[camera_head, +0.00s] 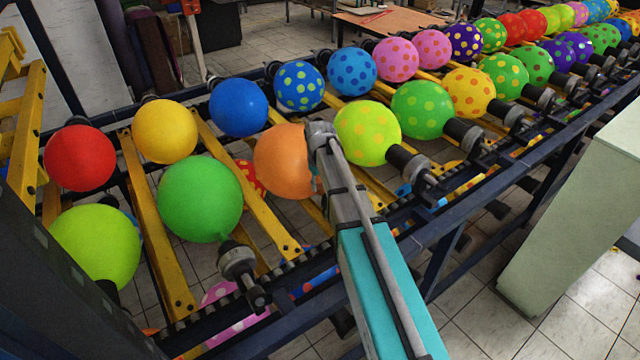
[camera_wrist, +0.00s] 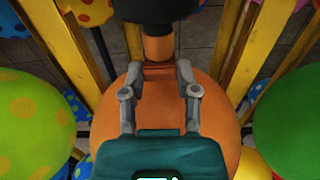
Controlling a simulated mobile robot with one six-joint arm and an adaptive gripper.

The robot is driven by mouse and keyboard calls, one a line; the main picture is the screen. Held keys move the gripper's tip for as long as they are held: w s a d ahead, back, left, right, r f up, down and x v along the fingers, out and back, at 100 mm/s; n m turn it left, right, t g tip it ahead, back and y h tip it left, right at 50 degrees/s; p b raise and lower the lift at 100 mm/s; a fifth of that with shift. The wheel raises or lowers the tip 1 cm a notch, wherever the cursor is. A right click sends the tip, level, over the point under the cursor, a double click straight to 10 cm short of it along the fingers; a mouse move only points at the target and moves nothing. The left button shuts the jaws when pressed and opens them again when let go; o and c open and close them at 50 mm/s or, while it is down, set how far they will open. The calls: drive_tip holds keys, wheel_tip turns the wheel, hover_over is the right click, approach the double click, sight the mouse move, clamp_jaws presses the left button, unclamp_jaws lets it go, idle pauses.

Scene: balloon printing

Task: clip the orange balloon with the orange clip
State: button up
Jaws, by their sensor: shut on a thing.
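The orange balloon (camera_head: 281,161) hangs in the front row of the rack, partly covered by my gripper (camera_head: 318,130). In the wrist view the balloon (camera_wrist: 160,105) fills the middle, below a dark round holder (camera_wrist: 160,8). A narrow orange neck (camera_wrist: 158,47) joins the two. My gripper (camera_wrist: 158,68) has its grey fingers on either side, fingertips close to the base of this neck. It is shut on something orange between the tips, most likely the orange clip. Its outline blends with the balloon, so I cannot tell whether it encloses the neck.
A green balloon (camera_head: 200,198) and a dotted yellow-green balloon (camera_head: 367,133) flank the orange one closely. Yellow bars (camera_head: 245,195) run between the balloons. A dark blue rail (camera_head: 450,235) runs along the rack's front. A pale green cabinet (camera_head: 580,220) stands at right.

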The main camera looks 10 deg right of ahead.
drive_tip(key=o, duration=1)
wheel_tip(320, 180, up, 9)
drive_tip(key=p, duration=0.9)
drive_tip(key=s+m, duration=0.1)
drive_tip(key=s, duration=0.6)
drive_tip(key=s+m, duration=0.2)
drive_tip(key=s, duration=0.5)
drive_tip(key=s+m, duration=0.1)
drive_tip(key=s, duration=0.5)
drive_tip(key=shift+s+d+f+m, duration=0.1)
drive_tip(key=shift+s+d+m, duration=0.1)
drive_tip(key=shift+s+m, duration=0.15)
